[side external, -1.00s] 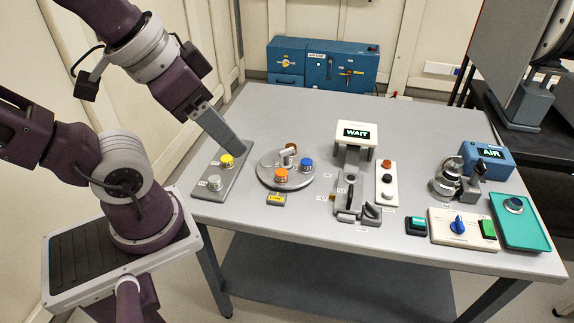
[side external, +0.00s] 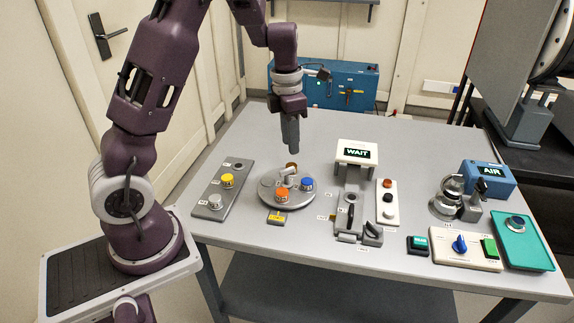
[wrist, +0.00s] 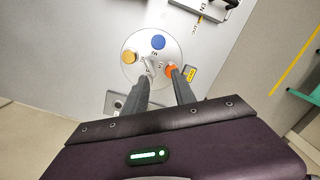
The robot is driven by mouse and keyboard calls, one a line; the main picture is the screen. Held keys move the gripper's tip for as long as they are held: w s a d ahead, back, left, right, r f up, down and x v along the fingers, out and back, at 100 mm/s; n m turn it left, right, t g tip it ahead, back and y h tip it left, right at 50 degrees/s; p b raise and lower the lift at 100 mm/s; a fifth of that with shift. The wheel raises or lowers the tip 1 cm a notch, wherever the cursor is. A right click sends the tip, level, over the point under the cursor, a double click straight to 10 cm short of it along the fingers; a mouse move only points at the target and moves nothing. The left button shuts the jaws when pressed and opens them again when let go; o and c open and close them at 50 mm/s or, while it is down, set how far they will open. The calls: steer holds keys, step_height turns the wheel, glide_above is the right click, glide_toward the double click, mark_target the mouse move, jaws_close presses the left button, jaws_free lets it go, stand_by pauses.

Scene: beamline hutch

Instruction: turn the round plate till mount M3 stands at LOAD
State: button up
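The round grey plate (side external: 266,197) lies on the table, left of centre. It carries an orange-topped mount (side external: 282,194) at the front, a blue one (side external: 307,185) at the right and a brownish-gold one (side external: 292,165) at the back. A grey handle (side external: 288,178) stands near its middle. A yellow tag (side external: 277,217) sits at the plate's front edge, nearest the orange mount; its lettering is unreadable. The mount numbers are unreadable too. My gripper (side external: 294,150) points down above the plate, apart from it. In the wrist view its fingers (wrist: 161,76) are spread, with no object visibly held.
A grey strip (side external: 236,188) with yellow and silver mounts lies left of the plate. A white WAIT stand (side external: 343,147) and grey fixture (side external: 345,222) stand to the right, then a black-and-red button panel (side external: 387,214). The table behind the plate is clear.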

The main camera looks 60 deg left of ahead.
mark_target(287, 169)
steer(key=a+f+n, duration=0.2)
steer(key=f, duration=0.1)
steer(key=shift+w+a+n, duration=0.15)
steer(key=shift+w+n, duration=0.05)
steer(key=shift+n, duration=0.1)
step_height(287, 169, down, 7)
steer(key=shift+r, duration=0.2)
steer(key=shift+c, duration=0.2)
jaws_close()
stand_by(0.8)
